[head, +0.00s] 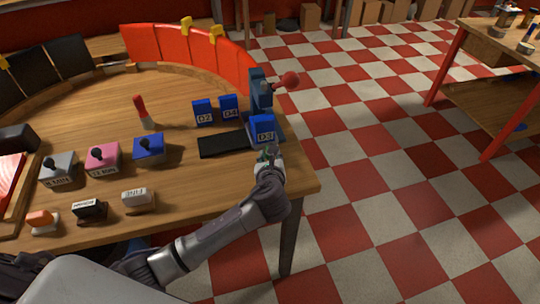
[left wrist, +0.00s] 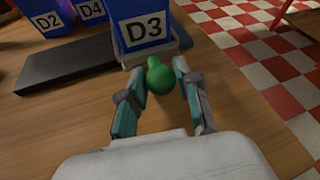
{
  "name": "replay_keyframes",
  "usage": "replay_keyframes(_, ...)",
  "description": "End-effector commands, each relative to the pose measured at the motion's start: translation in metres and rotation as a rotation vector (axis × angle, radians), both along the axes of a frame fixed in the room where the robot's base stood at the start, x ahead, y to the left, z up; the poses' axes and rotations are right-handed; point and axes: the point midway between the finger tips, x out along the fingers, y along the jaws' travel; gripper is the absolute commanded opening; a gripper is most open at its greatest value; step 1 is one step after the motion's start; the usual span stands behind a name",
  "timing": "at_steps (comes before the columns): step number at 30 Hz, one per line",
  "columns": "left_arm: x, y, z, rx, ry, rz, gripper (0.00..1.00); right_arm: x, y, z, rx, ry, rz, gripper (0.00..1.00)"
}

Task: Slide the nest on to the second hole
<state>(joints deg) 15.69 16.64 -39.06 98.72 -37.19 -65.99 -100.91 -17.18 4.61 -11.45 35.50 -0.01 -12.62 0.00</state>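A blue block marked D3 (head: 262,129) sits on a small grey-blue holder, seemingly the nest, whose rim (left wrist: 184,39) shows in the left wrist view. The holder is at the foot of a blue lever press (head: 259,92), at the right end of a flat black bar (head: 222,145). A green knob (left wrist: 160,78) sticks out in front of the holder. No holes can be made out. My right gripper is not in view.
Blue blocks D2 (head: 203,113) and D4 (head: 229,107) stand behind the bar. The press's red ball (head: 290,80) overhangs the table's right edge. Pink (head: 103,158), grey (head: 58,168) and blue (head: 149,150) lever boxes stand left. Bare wood lies in front of the bar.

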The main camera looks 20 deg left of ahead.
Motion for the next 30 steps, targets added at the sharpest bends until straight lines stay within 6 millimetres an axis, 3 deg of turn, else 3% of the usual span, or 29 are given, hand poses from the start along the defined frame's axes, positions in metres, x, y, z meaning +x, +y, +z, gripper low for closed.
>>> replay_keyframes(8, 0.0, 0.0, 0.0, 0.0, 0.0, 0.0, 0.0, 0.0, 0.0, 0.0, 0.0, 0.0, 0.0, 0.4)
replay_keyframes(16, 0.019, -0.028, 0.002, -0.002, 0.0, -0.002, 0.0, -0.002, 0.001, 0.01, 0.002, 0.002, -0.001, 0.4)
replay_keyframes(25, 0.021, -0.033, 0.001, -0.003, -0.004, -0.005, 0.0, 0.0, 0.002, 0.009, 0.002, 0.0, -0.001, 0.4)
replay_keyframes(26, 0.021, -0.032, 0.001, -0.004, -0.004, -0.006, 0.33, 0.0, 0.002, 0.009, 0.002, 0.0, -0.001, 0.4)
replay_keyframes(30, 0.021, -0.032, 0.001, -0.003, -0.003, -0.004, 0.57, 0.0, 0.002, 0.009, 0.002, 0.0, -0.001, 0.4)
